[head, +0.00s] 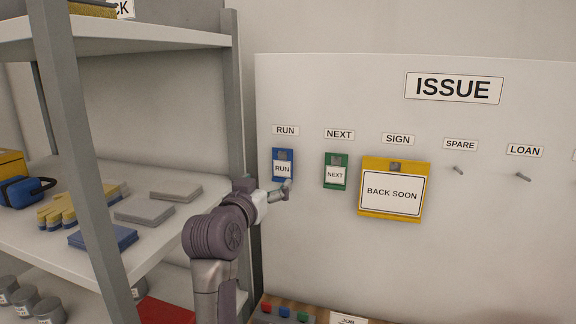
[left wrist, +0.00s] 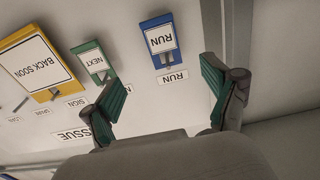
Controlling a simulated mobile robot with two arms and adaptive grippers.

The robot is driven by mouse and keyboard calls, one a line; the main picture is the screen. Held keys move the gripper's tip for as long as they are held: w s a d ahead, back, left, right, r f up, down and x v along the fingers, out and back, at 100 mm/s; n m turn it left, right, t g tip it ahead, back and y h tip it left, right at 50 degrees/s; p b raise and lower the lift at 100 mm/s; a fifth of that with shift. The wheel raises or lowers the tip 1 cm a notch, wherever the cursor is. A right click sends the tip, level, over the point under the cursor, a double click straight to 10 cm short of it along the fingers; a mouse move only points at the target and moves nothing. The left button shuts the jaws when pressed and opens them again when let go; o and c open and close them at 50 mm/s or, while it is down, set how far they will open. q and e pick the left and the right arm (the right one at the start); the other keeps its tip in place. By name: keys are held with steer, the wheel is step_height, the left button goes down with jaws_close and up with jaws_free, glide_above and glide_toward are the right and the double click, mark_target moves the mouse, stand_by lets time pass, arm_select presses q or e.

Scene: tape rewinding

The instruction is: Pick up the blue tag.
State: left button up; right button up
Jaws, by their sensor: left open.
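The blue tag (head: 283,159), with a white label reading RUN, hangs on a peg on the white board under a RUN sign. In the left wrist view the blue tag (left wrist: 160,36) shows upside down, ahead of the fingers. My left gripper (head: 286,187) is at the lower part of the tag in the head view; I cannot tell whether it touches it. In the left wrist view my left gripper (left wrist: 165,90) has its two green-padded fingers wide apart with nothing between them. My right gripper is not in view.
A green NEXT tag (head: 335,171) and a yellow BACK SOON sign (head: 391,190) hang to the right. Bare pegs stick out under SPARE and LOAN. A grey shelf unit (head: 240,100) stands close on the left. A counter with coloured buttons (head: 284,311) lies below.

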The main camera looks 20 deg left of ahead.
arm_select(q)
steer(key=p, duration=0.2)
glide_toward(282, 164)
steer(key=w, duration=0.3)
steer(key=w+p, duration=0.3)
steer(key=w, duration=0.3)
steer(key=shift+w+d+r, duration=0.1)
steer(key=shift+d, duration=0.05)
steer(key=shift+w+p, duration=0.35)
steer(key=shift+w, duration=0.1)
steer(key=c, duration=1)
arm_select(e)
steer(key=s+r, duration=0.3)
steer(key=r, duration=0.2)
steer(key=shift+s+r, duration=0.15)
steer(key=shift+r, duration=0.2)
